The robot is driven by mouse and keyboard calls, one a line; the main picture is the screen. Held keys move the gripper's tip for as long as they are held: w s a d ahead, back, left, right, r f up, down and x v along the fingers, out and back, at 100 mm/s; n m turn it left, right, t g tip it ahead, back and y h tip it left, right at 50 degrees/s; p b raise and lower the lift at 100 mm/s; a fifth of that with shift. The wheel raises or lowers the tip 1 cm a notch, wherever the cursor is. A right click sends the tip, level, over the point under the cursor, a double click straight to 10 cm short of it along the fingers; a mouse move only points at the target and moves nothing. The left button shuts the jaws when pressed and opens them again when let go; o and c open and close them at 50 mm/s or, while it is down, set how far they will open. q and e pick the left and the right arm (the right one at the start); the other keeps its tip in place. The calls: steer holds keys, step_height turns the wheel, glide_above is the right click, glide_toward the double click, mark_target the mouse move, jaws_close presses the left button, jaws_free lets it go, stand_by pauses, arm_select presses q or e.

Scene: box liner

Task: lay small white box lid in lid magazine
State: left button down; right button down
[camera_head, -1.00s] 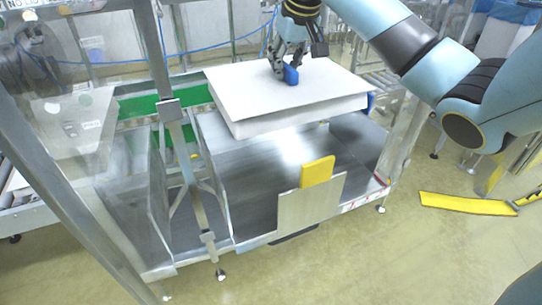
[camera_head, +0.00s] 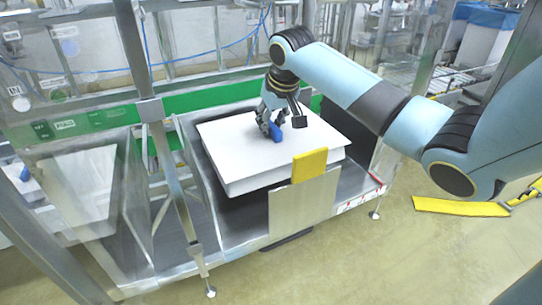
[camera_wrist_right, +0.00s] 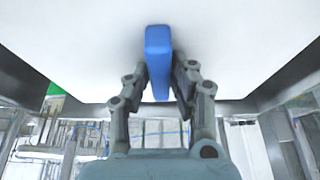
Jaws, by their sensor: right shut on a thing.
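The small white box lid (camera_head: 235,158) is a flat white slab in the middle of the head view, inside the metal lid magazine (camera_head: 300,205), behind its front plate. A blue handle (camera_head: 275,133) stands on its top. My right gripper (camera_head: 270,124) is shut on this blue handle from above. In the right wrist view both fingers (camera_wrist_right: 158,85) sit on either side of the blue handle (camera_wrist_right: 158,50), with the white lid (camera_wrist_right: 90,40) filling the top. Whether the lid rests on the magazine floor is hidden by its sides. My left gripper is not in view.
A yellow block (camera_head: 310,163) tops the front plate. A metal post (camera_head: 165,150) and clear panels stand on the left. A green strip (camera_head: 215,122) runs behind. A yellow bar (camera_head: 460,207) lies on the floor at right.

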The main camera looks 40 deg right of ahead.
step_height(320, 180, down, 8)
steer(key=shift+r+p, duration=0.2)
steer(key=shift+p, duration=0.1)
steer(key=c, duration=1.1)
jaws_free()
steer(key=shift+f, duration=0.1)
steer(key=shift+c, duration=0.2)
steer(key=v, duration=1.2)
